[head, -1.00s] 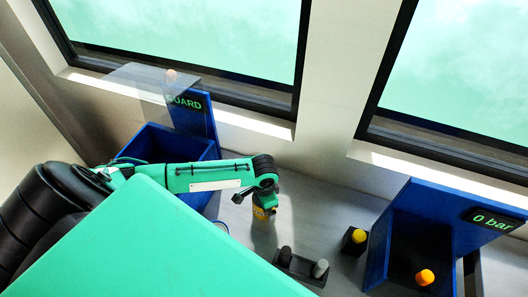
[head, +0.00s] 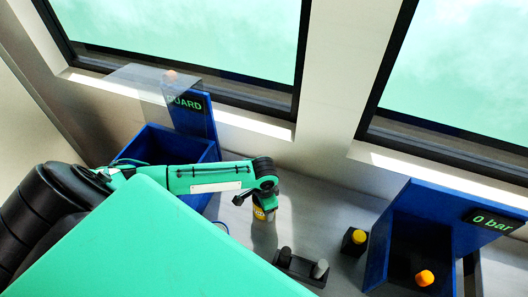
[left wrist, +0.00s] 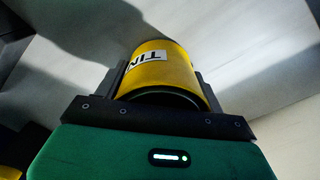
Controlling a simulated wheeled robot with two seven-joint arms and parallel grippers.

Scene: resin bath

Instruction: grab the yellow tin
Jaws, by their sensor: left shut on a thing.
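The yellow tin (left wrist: 172,72) with a white label reading "TIN" sits between the two fingers of my left gripper (left wrist: 160,88) in the left wrist view. The gripper is shut on it. In the head view the left gripper (head: 264,206) points down at the grey bench, and only a small part of the tin (head: 260,214) shows below it. I cannot tell whether the tin touches the bench. My right gripper is not in view.
A blue bin (head: 160,145) with a clear guard (head: 150,82) stands left of the tin. A black holder (head: 298,268) with two pegs and a black block with a yellow knob (head: 358,237) lie to the right. A blue "0 bar" station (head: 405,215) stands far right.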

